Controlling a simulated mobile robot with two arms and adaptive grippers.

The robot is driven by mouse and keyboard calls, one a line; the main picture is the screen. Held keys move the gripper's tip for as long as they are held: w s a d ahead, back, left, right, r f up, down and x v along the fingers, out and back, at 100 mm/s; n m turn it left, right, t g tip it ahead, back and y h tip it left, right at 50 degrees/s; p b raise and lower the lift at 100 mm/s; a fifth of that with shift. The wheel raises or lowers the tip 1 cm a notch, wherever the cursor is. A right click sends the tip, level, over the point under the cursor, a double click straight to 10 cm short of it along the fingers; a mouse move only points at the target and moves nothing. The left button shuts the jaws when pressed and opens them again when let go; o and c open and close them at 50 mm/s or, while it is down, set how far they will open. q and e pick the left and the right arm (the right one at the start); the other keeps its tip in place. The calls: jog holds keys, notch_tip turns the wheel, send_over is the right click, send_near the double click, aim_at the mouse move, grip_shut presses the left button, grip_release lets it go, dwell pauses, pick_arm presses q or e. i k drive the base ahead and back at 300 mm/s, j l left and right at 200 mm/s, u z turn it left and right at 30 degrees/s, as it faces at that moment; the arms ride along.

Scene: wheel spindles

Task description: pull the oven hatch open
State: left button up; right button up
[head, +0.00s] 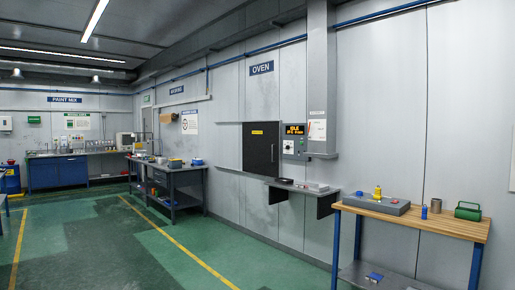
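The oven hatch (260,148) is a dark rectangular panel set in the grey wall, under a blue sign (262,68) reading OVEN. It carries a small yellow label near its top and looks shut. A handle is too small to make out clearly. The oven control panel (294,140) is mounted just right of the hatch, with a lit orange display reading IDLE. Neither of my grippers shows in the head view.
A narrow shelf (318,194) juts out below the hatch. A wood-topped bench (450,226) with a grey box, cans and a green case stands at the right. A dark workbench (190,172) stands to the left. Green floor (130,245) in front is clear.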

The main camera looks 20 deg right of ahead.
aim_at(260, 139)
jog(key=i+l+z, duration=0.1)
jog(key=i+z, duration=0.3)
jog(key=i, duration=3.3)
jog(key=l+z, duration=0.05)
jog(key=l, duration=0.1)
